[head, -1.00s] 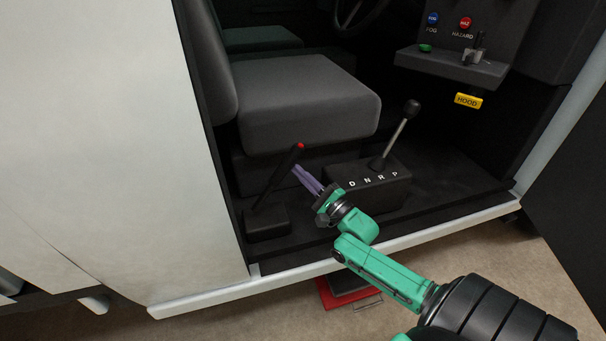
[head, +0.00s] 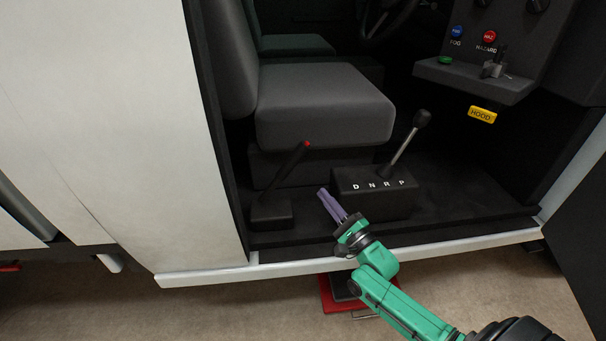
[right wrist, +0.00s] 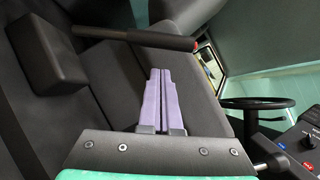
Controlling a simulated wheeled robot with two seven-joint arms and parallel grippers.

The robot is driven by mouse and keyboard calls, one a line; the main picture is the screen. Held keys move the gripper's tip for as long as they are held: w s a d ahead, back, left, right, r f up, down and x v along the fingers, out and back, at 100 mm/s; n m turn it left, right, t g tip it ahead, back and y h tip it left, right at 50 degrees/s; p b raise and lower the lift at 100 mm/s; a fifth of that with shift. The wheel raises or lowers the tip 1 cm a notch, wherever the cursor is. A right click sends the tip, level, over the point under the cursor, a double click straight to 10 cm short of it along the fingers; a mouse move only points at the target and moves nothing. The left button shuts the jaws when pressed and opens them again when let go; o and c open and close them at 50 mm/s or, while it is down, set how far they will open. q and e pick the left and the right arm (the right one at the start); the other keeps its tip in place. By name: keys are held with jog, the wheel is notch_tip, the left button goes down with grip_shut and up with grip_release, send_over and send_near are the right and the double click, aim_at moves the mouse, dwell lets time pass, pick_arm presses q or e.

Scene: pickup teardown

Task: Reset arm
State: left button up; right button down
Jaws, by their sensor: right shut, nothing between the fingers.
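My right gripper (head: 327,196) has purple fingers and is shut and empty. In the head view it is over the cab's sill area, between the handbrake lever and the gear selector, touching neither. It also shows in the right wrist view (right wrist: 160,85), fingers together. The handbrake lever (head: 287,172) is black with a red tip and stands tilted up to the right from its base (head: 271,212). It lies across the top of the right wrist view (right wrist: 140,37), apart from the fingers. My left gripper is not in view.
The gear selector box (head: 372,195), marked D N R P, has a lever tilted right. A grey seat (head: 325,105) is behind. A dash shelf (head: 475,80) and yellow HOOD handle (head: 482,114) are at right. A white sill (head: 210,278) edges the opening. A red item (head: 335,300) lies below.

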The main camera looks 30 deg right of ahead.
jog(key=s+a+f+n+g, duration=0.5)
jog(key=a+f+n+g, duration=0.45)
jog(key=n, duration=0.25)
jog(key=s+d+f+n+g+h, duration=0.1)
jog(key=s+n+g+h, duration=0.1)
jog(key=s+n+g, duration=0.35)
jog(key=s+d+f+n+g+h, duration=0.1)
jog(key=s+f+n+g+h, duration=0.15)
jog(key=s+n, duration=0.6)
jog(key=s+f+m+g, duration=0.1)
jog(key=s+f, duration=0.2)
jog(key=f, duration=0.8)
jog(key=s+f+m+g, duration=0.1)
jog(key=s+f, duration=0.1)
jog(key=f, duration=0.9)
jog(key=s+d+f, duration=0.3)
jog(key=s+f, duration=1.2)
jog(key=s, duration=0.3)
pick_arm(q)
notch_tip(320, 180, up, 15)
jog(key=p, duration=1.5)
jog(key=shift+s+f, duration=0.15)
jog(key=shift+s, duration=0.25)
pick_arm(e)
notch_tip(320, 180, up, 15)
jog(key=shift+w+d+g+y, duration=0.15)
jog(key=shift+w+g+y, duration=0.2)
jog(key=shift+w, duration=0.05)
jog(key=shift+s, duration=0.1)
